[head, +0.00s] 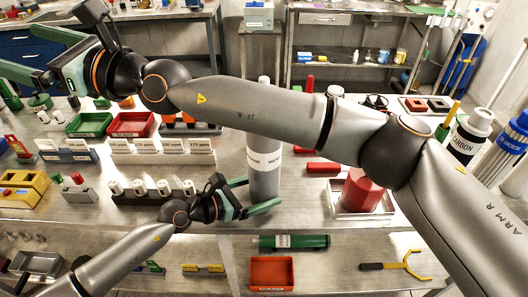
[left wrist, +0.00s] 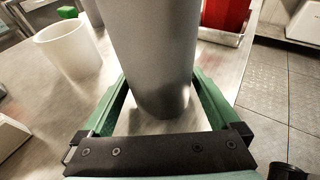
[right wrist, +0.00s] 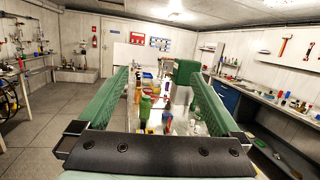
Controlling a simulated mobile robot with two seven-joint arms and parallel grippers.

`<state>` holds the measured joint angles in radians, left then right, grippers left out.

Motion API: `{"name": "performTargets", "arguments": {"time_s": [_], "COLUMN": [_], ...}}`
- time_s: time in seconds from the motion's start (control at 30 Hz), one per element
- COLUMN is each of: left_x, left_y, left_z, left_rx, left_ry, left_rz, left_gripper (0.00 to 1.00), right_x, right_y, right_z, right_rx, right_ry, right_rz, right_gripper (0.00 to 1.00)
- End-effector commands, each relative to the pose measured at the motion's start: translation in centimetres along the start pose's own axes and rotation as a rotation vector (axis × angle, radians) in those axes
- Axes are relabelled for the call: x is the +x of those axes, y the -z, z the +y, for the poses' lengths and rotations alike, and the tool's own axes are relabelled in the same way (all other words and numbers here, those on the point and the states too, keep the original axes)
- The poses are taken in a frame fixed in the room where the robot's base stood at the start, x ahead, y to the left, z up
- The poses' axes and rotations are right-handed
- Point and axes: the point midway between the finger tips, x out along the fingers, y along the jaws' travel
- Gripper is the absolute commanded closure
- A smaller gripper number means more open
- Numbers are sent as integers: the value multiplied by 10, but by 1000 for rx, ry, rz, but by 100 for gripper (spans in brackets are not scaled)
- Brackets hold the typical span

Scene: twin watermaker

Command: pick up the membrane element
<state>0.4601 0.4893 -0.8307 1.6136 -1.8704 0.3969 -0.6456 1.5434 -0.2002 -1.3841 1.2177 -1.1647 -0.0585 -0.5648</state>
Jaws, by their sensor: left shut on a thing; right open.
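The membrane element (head: 264,180) is a tall grey cylinder with a white label, upright at the middle of the bench, partly hidden behind my right arm. My left gripper (head: 258,196) has its green fingers on both sides of the cylinder's lower part and is shut on it. In the left wrist view the grey cylinder (left wrist: 150,50) stands between the fingers, its lower end close to the bench top; I cannot tell whether it touches. My right gripper (head: 30,60) is at the far upper left, open; its fingers (right wrist: 155,95) are wide apart and empty in the right wrist view.
A red cylinder (head: 363,190) stands in a tray right of the element. A white cup (left wrist: 68,50) is near it in the left wrist view. Green (head: 90,124) and red (head: 131,124) trays and several small parts fill the left side. A lower shelf holds a green cylinder (head: 312,242) and red bin (head: 271,274).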

Motion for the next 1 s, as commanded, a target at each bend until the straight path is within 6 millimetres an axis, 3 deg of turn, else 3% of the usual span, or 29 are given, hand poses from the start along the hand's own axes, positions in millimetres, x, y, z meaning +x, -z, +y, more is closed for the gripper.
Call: {"name": "performTargets", "arguments": {"time_s": [0.27, 0.5, 0.77, 1.0], "left_x": [0, 0, 0, 0], "left_y": [1, 1, 0, 0], "left_z": [0, 0, 0, 0], "left_rx": [0, 0, 0, 0], "left_ry": [0, 0, 0, 0], "left_rz": [1, 1, 1, 1], "left_gripper": [89, 89, 89, 89], "right_x": [-32, -88, -172, -253], "right_y": [-36, -45, -20, 28], "right_z": [-5, -31, -58, -62], "right_rx": [-114, -176, -196, -173], "right_ry": [249, 616, 1080, 1447], "right_rz": [-337, -468, -380, -94], "right_gripper": [0, 0, 0, 0]}}
